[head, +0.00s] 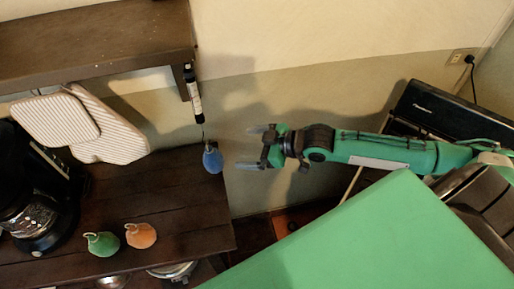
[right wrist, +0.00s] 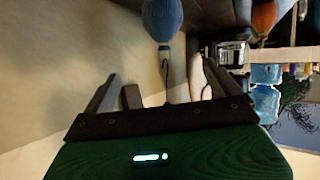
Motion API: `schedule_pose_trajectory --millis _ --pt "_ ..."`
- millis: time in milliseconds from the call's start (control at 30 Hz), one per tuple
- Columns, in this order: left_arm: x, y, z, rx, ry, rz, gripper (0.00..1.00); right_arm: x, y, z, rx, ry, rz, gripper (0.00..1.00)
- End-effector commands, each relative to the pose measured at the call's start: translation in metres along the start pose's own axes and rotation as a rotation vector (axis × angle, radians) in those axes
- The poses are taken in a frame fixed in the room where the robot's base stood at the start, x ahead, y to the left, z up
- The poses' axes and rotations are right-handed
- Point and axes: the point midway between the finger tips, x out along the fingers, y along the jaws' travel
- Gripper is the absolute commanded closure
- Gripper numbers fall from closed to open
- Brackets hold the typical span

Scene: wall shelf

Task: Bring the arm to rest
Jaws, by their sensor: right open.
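My right gripper (head: 245,147) is open and empty, with its fingers pointing left, in front of the wall and right of the dark wooden counter. Its two spread fingers also show in the right wrist view (right wrist: 162,80). A blue bulb-shaped item (head: 212,158) with a thin hook is just left of the fingertips, at the counter's right end. In the right wrist view the blue item (right wrist: 162,20) lies beyond the fingers, with nothing between the jaws. I cannot tell whether it hangs or stands. My left gripper is out of view.
A wooden shelf (head: 95,45) is at upper left, with a black, white-labelled item (head: 193,95) at its end. Striped pads (head: 108,135) hang below. Green (head: 102,244) and orange (head: 141,235) items and a coffee maker (head: 35,205) stand on the counter (head: 165,195).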

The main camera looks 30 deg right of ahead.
Motion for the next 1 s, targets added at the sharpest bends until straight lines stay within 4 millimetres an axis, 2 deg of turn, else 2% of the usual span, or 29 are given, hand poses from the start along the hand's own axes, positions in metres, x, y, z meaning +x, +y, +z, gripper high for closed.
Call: schedule_pose_trajectory --millis 200,567,667,1000 --pt "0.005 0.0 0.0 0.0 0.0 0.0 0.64 -0.016 0.0 0.001 -0.001 -0.001 -0.001 0.06" --pt "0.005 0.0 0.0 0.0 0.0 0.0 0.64 -0.019 -0.002 0.0 0.001 -0.001 -0.001 0.06" --pt "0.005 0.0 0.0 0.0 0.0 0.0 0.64 -0.015 -0.011 0.003 0.005 -0.012 -0.002 0.06" --pt "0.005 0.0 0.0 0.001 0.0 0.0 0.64 0.003 -0.071 0.034 0.068 -0.157 0.059 0.06"
